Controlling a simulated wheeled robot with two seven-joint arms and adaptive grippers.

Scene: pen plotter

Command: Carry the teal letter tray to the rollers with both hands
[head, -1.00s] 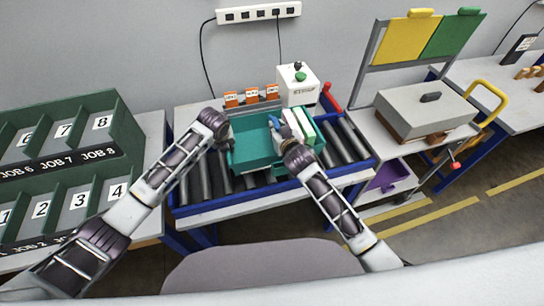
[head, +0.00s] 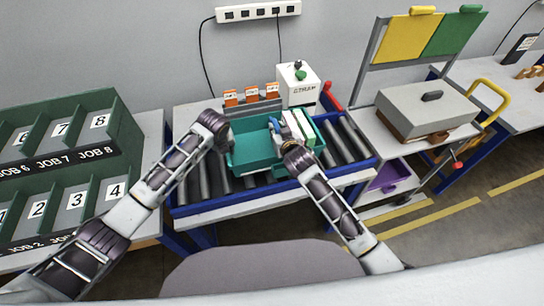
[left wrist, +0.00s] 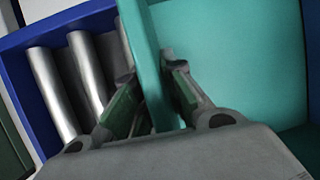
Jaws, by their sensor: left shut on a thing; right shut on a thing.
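The teal letter tray (head: 254,142) is over the roller table, its open top facing up. In the left wrist view the tray wall (left wrist: 139,40) runs between the fingers of my left gripper (left wrist: 150,92). My left gripper (head: 226,145) is shut on the tray's left wall in the head view. My right gripper (head: 277,132) is shut on the tray at its right part; its fingertips are partly hidden by the wrist. The rollers (head: 347,141) show on both sides of the tray. I cannot tell whether the tray's underside touches them.
A white strapping machine (head: 298,85) and orange cards (head: 252,95) stand behind the rollers. White and green blocks (head: 303,128) are at the tray's right part. A green pigeonhole rack (head: 60,165) stands left. A grey-lidded press (head: 427,108) stands right.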

